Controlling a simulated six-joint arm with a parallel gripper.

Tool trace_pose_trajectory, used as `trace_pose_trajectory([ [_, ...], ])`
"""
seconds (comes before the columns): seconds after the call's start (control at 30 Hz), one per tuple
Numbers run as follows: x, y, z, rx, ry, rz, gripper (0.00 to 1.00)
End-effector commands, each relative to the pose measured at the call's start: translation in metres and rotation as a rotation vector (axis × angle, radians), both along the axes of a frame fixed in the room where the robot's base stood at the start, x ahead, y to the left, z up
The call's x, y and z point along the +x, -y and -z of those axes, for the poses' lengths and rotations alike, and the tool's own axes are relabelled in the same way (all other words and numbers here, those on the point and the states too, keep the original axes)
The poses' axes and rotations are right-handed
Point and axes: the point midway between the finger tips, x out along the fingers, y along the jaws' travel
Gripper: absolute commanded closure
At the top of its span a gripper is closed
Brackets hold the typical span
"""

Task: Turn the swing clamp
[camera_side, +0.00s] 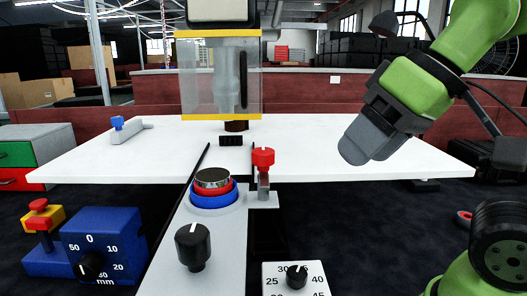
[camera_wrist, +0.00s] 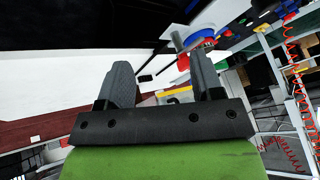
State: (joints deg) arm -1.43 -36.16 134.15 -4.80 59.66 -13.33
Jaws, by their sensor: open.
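A small post with a red knob (camera_side: 263,157), which looks like the swing clamp, stands upright on a grey bracket beside a round fixture. The fixture (camera_side: 214,197) has a blue ring, a red ring and a metal disc on top. In the wrist view the red knob (camera_wrist: 183,62) and the blue ring (camera_wrist: 200,38) show small beyond my fingers, upper right. My gripper (camera_side: 362,148) hangs tilted over the white table, right of the clamp and apart from it. In the wrist view its two grey fingers (camera_wrist: 162,75) are spread, with nothing held between them.
A clear guarded press with yellow edges (camera_side: 221,117) hangs behind the fixture. A black knob (camera_side: 193,246) and a white dial box (camera_side: 294,276) stand in front. A blue dial box (camera_side: 104,242) is at left. A blue-knobbed bracket (camera_side: 127,136) sits on the white table (camera_side: 330,150), otherwise mostly clear.

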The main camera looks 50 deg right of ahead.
Motion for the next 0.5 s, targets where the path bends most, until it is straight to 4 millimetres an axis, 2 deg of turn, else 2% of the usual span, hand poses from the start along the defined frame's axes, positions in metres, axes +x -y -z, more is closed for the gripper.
trace_pose_trajectory([
  [0.1,0.026,-0.003,-0.021,-0.176,-0.069,-0.3,0.4],
  [0.23,0.058,-0.007,-0.04,-0.363,-0.146,-0.682,0.4],
  [0.4,0.098,-0.017,-0.052,-0.517,-0.229,-1.144,0.4],
  [0.5,0.117,-0.025,-0.053,-0.558,-0.255,-1.357,0.4],
])
